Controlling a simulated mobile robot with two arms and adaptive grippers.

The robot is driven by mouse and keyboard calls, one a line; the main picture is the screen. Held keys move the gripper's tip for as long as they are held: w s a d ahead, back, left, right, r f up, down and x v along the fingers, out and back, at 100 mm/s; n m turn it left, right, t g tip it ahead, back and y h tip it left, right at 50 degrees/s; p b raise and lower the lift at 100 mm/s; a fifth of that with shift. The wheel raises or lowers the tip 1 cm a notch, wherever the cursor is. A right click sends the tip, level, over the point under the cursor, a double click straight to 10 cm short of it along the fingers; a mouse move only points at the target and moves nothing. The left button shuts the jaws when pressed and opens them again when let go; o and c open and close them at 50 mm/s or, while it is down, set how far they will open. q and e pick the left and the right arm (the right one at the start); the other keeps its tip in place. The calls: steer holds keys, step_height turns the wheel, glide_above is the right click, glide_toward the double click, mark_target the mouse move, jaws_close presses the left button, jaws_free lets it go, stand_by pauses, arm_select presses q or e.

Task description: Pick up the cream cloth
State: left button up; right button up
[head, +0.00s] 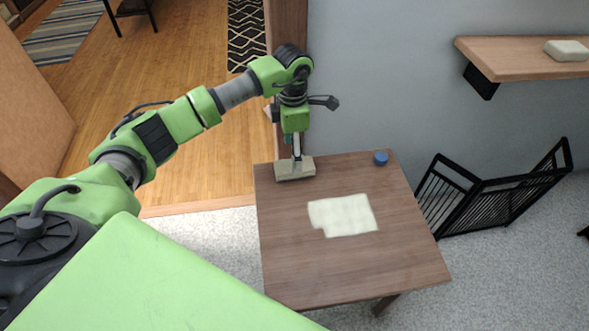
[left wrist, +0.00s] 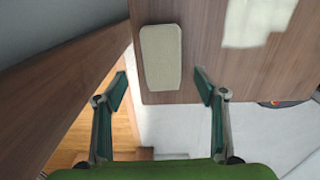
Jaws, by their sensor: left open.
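The cream cloth (head: 284,172) looks like a small folded slab and lies at the far left edge of the brown table (head: 290,250). In the left wrist view the cloth (left wrist: 160,58) is a rounded pale rectangle, flat on the wood near the table's edge. My left gripper (head: 297,156) points down just over the cloth. In the left wrist view its open fingers (left wrist: 161,87) stand on either side of the cloth's near end, with nothing held. I cannot tell the exact height gap. My right gripper is out of view.
A bright, flat, pale patch (head: 345,215) lies mid-table; I cannot tell whether it is light or material. A blue round object (head: 381,158) sits at the back right corner. A wall shelf (head: 520,60) holds a pale block (head: 567,50). A black rack (head: 490,195) stands right of the table.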

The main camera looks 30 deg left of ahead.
mark_target(282, 168)
arm_select(q)
steer(key=f, duration=0.2)
steer(key=f+b, duration=0.1)
steer(key=shift+s+f, duration=0.35)
steer(key=shift+w+f, duration=0.1)
steer(key=shift+f, duration=0.7)
steer(key=c, duration=1.1)
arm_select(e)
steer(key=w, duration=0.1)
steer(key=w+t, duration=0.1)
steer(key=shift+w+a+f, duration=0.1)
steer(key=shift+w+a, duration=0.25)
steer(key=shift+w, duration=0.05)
